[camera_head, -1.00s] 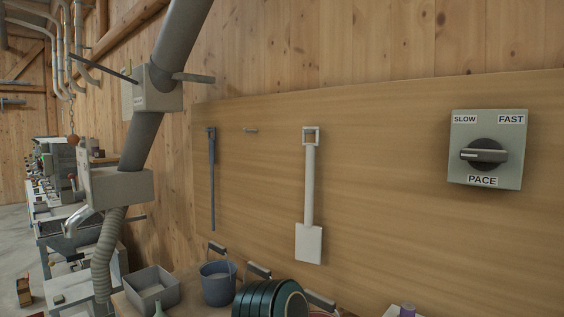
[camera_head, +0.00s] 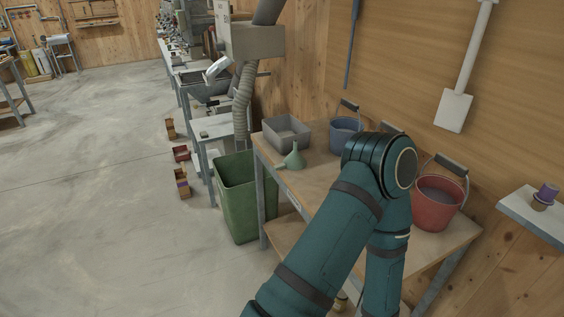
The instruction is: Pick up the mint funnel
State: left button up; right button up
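The mint funnel (camera_head: 293,159) stands on the wooden workbench near its front left corner, in front of a grey tray. It appears to rest wide end down with its spout up. My teal arm comes in from the bottom and bends over the middle of the bench, to the right of the funnel and apart from it. Neither of my grippers shows in the head view.
On the bench (camera_head: 317,180) are a grey tray (camera_head: 287,132), a blue bucket (camera_head: 345,136) and a red bucket (camera_head: 437,203). A green bin (camera_head: 237,198) stands at the bench's left end. A small shelf (camera_head: 535,215) holds a purple-topped item (camera_head: 546,194). The floor at left is mostly clear.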

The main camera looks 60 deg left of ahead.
aim_at(294, 161)
jog(key=k+u, duration=0.1)
jog(key=u, duration=1.7)
jog(key=z, duration=0.8)
jog(key=j+z, duration=0.2)
jog(key=z, duration=0.2)
jog(key=i+j+z, duration=0.1)
jog(key=j+z, duration=0.15)
jog(key=z, duration=0.15)
jog(key=j+z, duration=0.2)
jog(key=z, duration=0.2)
jog(key=j+z, duration=0.35)
jog(key=k+j+z, duration=0.2)
jog(key=j+z, duration=0.15)
jog(key=j, duration=0.15)
jog(key=k+j+z, duration=0.15)
jog(key=j, duration=0.15)
jog(key=k+j+z, duration=0.1)
jog(key=j, duration=0.2)
jog(key=k+j+z, duration=0.15)
jog(key=j, duration=0.15)
jog(key=k+j, duration=0.25)
jog(key=j, duration=0.15)
jog(key=k+j+z, duration=0.1)
jog(key=j, duration=0.35)
jog(key=k, duration=0.1)
